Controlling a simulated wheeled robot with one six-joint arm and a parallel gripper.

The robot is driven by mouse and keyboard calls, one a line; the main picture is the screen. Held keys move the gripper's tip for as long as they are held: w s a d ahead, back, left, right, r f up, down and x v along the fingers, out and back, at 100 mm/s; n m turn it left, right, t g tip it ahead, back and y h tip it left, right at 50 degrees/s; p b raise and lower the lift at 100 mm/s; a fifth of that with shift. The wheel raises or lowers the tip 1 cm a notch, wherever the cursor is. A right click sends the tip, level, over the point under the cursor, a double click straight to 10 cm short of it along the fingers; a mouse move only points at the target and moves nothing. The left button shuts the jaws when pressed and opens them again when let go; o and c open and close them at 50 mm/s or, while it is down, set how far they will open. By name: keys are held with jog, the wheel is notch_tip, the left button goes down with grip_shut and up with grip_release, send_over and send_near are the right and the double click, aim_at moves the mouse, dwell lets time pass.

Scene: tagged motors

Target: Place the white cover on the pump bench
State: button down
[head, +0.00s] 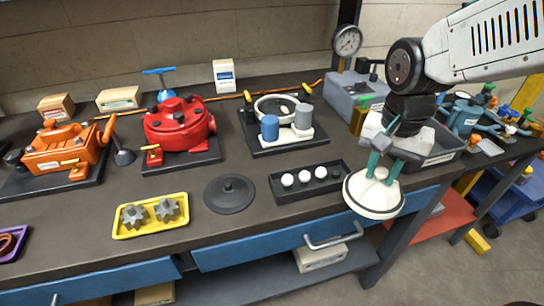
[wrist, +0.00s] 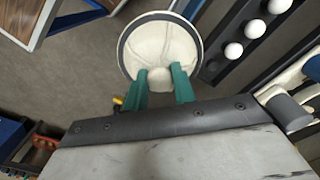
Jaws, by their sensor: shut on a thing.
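The white cover (head: 373,198) is a round shallow disc with a knob in its middle. My gripper (head: 384,162) has its green fingers shut on that knob and holds the cover at the front edge of the bench, right of the ball tray. In the wrist view the cover (wrist: 160,35) shows dished with a dark rim, its knob between the fingers of my gripper (wrist: 160,82). The pump bench (head: 205,227) has a dark top. On it a white pump (head: 294,137) stands open, with a blue and a grey cylinder. Whether the cover touches the bench is unclear.
A black tray (head: 275,183) with white balls lies left of the cover. A dark round cover (head: 229,207) and a yellow tray (head: 120,232) with gears lie further left. Red (head: 178,125) and orange (head: 58,150) pumps stand behind. A gauge (head: 347,40) rises at the back.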

jog(key=shift+w+d+f, duration=0.65)
jog(key=shift+w+f, duration=0.2)
jog(key=shift+w, duration=1.75)
jog(key=shift+w+d+f, duration=0.65)
jog(key=shift+w+f, duration=0.15)
jog(key=shift+w, duration=1.75)
jog(key=shift+w+d+f, duration=0.65)
jog(key=shift+w+f, duration=0.2)
jog(key=shift+w, duration=1.75)
jog(key=shift+f, duration=0.1)
jog(key=c, duration=1.6)
grip_release()
jog(key=shift+f, duration=0.1)
jog(key=o, duration=0.5)
jog(key=shift+c, duration=0.2)
